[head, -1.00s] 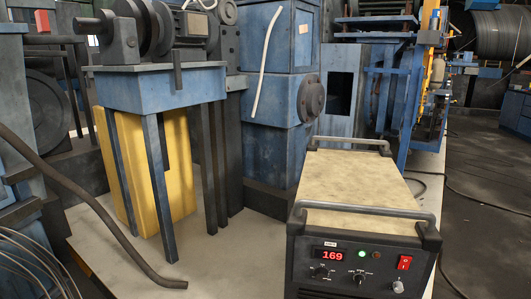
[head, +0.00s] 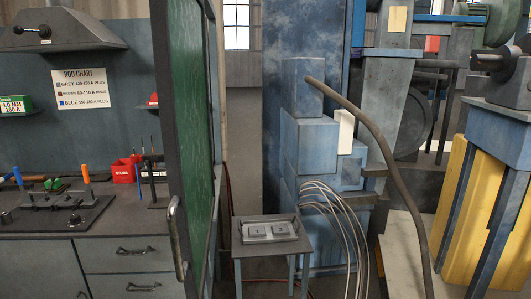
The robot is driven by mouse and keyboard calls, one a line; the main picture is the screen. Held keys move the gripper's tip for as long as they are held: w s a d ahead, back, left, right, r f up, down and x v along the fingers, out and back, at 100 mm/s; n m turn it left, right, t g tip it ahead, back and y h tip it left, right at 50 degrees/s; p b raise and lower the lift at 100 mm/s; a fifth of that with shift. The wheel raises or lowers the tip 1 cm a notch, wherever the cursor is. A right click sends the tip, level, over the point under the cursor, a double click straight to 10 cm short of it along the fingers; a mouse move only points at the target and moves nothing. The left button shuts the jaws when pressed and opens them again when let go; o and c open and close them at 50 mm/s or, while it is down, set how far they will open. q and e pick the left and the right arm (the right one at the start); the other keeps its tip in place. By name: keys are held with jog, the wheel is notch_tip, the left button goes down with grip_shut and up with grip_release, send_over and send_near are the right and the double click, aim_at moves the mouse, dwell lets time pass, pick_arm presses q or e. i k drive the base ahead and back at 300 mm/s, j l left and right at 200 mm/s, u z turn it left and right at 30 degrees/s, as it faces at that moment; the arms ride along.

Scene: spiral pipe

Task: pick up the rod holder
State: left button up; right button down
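I cannot make out with certainty which thing is the rod holder. A small dark stand with thin upright rods (head: 152,180) is on the workbench at the left, beside a red box (head: 123,171). A small side table (head: 244,250) stands in the middle, with a grey tray (head: 267,240) holding two flat grey pieces on top. A thick brown cable (head: 375,135) arcs down from a blue machine; its lower end runs out of the picture. Neither of my grippers is in view.
A green framed door or panel (head: 190,140) with a metal handle stands upright in front of the bench (head: 120,237). Thin pale cables (head: 335,210) hang right of the side table. A rod chart (head: 80,88) is on the wall. A yellow panel (head: 455,200) stands at right.

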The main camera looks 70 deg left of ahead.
aim_at(154, 157)
jog(key=u, duration=3)
